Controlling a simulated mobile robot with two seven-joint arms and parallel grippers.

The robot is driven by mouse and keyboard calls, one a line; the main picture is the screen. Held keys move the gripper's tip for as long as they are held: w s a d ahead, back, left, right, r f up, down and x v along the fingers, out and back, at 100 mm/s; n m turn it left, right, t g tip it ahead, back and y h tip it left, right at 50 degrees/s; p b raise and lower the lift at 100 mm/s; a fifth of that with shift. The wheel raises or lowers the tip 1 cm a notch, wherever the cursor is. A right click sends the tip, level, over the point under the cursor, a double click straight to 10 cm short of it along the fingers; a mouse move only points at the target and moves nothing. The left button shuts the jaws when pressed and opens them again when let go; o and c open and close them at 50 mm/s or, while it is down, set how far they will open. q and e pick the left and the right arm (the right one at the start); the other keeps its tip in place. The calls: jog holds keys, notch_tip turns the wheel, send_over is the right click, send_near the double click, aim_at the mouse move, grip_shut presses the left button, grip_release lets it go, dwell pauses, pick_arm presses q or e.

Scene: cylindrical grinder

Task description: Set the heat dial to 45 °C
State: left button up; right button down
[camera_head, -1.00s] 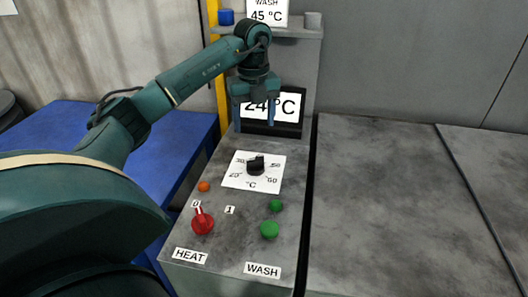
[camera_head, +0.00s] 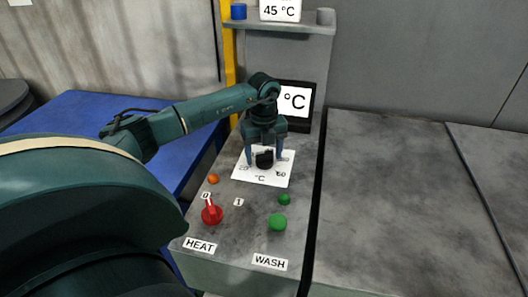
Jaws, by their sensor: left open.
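The heat dial is a black knob (camera_head: 264,159) on a white scale plate (camera_head: 262,178) on the grey panel. My left gripper (camera_head: 264,160) is open, pointing down, with one finger on each side of the knob; I cannot tell whether they touch it. The gripper hides the upper part of the scale and the knob's pointer. A display (camera_head: 297,101) behind my arm shows "°C", its number hidden by the arm. A sign (camera_head: 280,11) on the shelf reads "45 °C". My right gripper is not in view.
A red switch (camera_head: 212,214) above the HEAT label (camera_head: 200,246) points at 0. An orange lamp (camera_head: 213,179), a small green lamp (camera_head: 285,199) and a green button (camera_head: 278,222) above the WASH label (camera_head: 270,262) are near the dial. The grey tabletop (camera_head: 400,200) is clear.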

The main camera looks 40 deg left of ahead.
pick_arm(q)
jog(key=c, duration=0.9)
jog(key=shift+c, duration=0.2)
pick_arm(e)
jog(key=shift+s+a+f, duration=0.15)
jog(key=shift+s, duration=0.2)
pick_arm(q)
jog(key=shift+m, duration=0.3)
